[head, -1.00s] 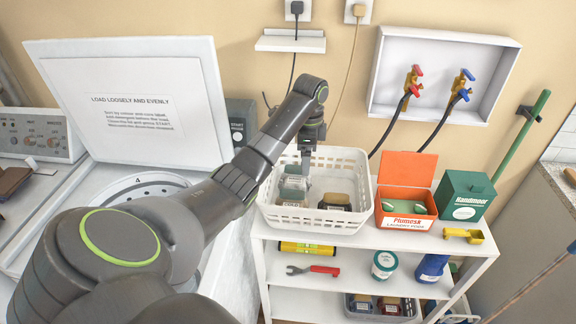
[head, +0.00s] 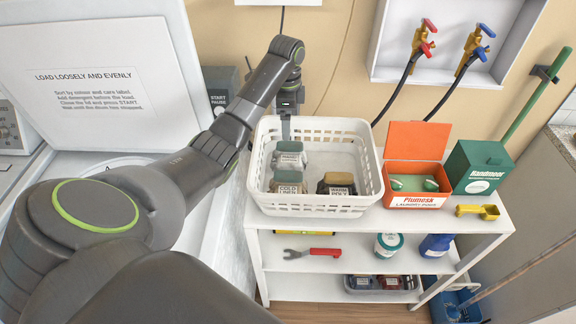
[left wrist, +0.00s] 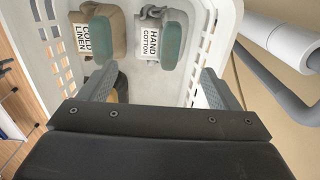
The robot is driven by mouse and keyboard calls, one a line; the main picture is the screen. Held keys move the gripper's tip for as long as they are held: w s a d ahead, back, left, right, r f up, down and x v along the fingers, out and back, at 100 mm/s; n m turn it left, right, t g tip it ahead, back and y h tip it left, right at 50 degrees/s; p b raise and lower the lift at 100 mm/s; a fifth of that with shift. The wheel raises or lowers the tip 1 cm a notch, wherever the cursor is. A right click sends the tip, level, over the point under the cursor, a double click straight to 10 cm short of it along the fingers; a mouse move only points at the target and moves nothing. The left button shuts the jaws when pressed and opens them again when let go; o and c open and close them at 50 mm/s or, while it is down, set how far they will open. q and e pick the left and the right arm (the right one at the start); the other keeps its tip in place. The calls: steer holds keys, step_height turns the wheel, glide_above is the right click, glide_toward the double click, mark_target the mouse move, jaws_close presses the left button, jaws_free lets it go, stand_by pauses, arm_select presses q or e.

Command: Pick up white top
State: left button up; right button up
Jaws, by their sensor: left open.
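A folded whitish-grey garment with a green band and a HAND COTTON label (head: 290,160) lies in the back left of the white basket (head: 318,209); it is the palest bundle. It also shows in the left wrist view (left wrist: 156,38), beyond my fingertips. My left gripper (head: 286,135) is at the basket's back left, close to this garment; in the left wrist view its two fingers (left wrist: 158,85) are apart with nothing held between them. A beige COLD LINEN bundle (head: 287,182) lies in front of it. A dark WARM POLY bundle (head: 338,184) lies to the right.
An orange open box (head: 414,170) and a green box (head: 475,168) stand right of the basket on the white shelf (head: 405,222). A yellow scoop (head: 478,212) lies at the shelf's front right. The basket walls surround the bundles closely. The open washer lid (head: 95,85) is at left.

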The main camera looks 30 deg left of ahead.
mark_target(289, 156)
arm_select(q)
step_height(289, 156, down, 6)
steer(key=b, duration=0.5)
steer(key=shift+d+f, duration=0.1)
steer(key=shift+s+d+f+b, duration=0.1)
steer(key=shift+f+b, duration=0.8)
steer(key=shift+b, duration=0.2)
steer(key=shift+d+f, duration=0.15)
steer(key=shift+f, duration=0.95)
steer(key=shift+d+f, duration=0.1)
steer(key=shift+f, duration=1)
steer(key=c, duration=1.1)
arm_select(e)
step_height(289, 156, down, 8)
steer(key=shift+w+r, duration=0.15)
steer(key=shift+w, duration=0.2)
arm_select(q)
steer(key=shift+r, duration=0.1)
steer(key=shift+c, duration=0.2)
